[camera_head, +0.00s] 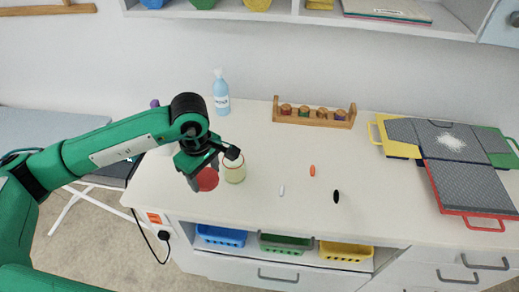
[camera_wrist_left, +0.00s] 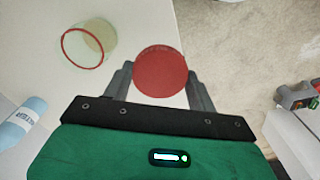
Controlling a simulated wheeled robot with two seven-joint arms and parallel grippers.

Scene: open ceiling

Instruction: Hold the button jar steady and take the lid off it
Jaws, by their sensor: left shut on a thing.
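My left gripper (camera_head: 205,172) is shut on the round red lid (camera_head: 207,180), near the left end of the counter. In the left wrist view the lid (camera_wrist_left: 160,72) sits between the two grey fingers of the left gripper (camera_wrist_left: 160,80), apart from the jar. The clear button jar (camera_head: 234,170) stands upright on the counter just right of the lid, with its top open. In the left wrist view the jar (camera_wrist_left: 98,40) shows at upper left with a red ring at its rim and pale yellowish contents. My right gripper is not in view.
A blue-labelled bottle (camera_head: 221,94) stands behind the jar. A wooden rack (camera_head: 314,114) with several coloured pieces is at the back. White, orange and black small items lie right of the jar. Coloured trays (camera_head: 468,190) fill the right end. The middle front counter is mostly clear.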

